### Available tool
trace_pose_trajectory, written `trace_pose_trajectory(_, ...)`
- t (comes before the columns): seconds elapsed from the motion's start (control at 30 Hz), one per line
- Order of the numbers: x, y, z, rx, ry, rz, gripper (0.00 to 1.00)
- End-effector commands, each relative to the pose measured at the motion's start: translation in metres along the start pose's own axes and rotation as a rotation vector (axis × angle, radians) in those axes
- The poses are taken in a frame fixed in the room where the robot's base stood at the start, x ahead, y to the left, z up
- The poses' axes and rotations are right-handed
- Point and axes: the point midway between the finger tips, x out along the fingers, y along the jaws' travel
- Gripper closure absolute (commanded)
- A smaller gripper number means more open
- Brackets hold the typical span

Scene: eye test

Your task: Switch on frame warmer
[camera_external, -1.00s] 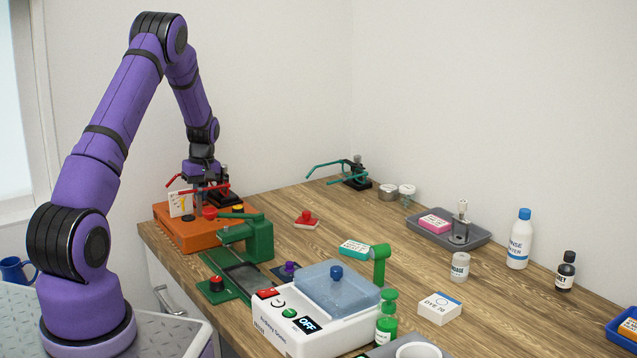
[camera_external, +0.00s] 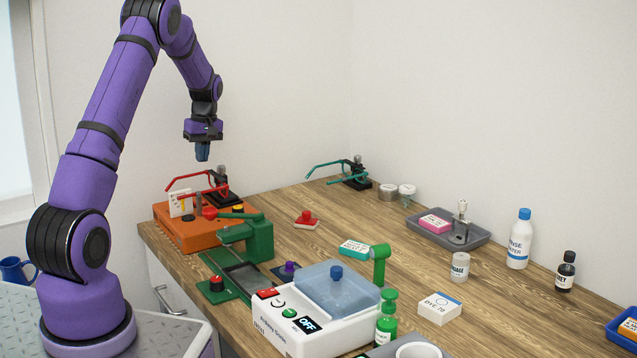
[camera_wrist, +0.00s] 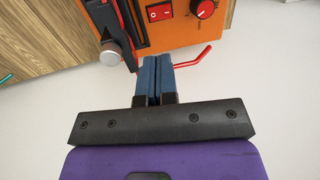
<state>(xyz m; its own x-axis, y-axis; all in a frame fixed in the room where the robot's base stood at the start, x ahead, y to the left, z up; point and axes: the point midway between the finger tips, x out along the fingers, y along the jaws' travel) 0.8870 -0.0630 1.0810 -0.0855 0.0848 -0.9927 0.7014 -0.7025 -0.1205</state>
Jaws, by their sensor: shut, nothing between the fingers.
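An orange box (camera_external: 190,235), which looks like the frame warmer, stands at the far left end of the bench. The box (camera_wrist: 186,32) also shows at the top of the wrist view, with a red rocker switch (camera_wrist: 159,12) and a round red dial (camera_wrist: 205,8); I cannot tell the rocker's setting. A red spectacle frame (camera_external: 188,182) sits on a black stand (camera_external: 222,193) beside or behind the box. My gripper (camera_external: 202,158) hangs in the air above the box and frame, pointing down. Its blue fingers (camera_wrist: 155,58) are together and empty.
A green press (camera_external: 258,240) and a white machine reading OFF (camera_external: 275,332) stand nearer the camera. A teal frame on a stand (camera_external: 356,181), a grey tray (camera_external: 476,240) and bottles lie to the right.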

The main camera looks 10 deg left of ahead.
Motion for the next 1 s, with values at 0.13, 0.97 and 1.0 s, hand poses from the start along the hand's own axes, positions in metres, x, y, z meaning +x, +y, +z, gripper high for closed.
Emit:
trace_pose_trajectory(0.13, -0.019, 0.0, 0.0, 0.0, 0.001, 0.001, 1.0)
trace_pose_trajectory(0.97, -0.026, -0.014, 0.0, -0.001, 0.001, 0.0, 1.0)
trace_pose_trajectory(1.0, -0.026, -0.014, -0.001, -0.001, 0.0, 0.0, 1.0)
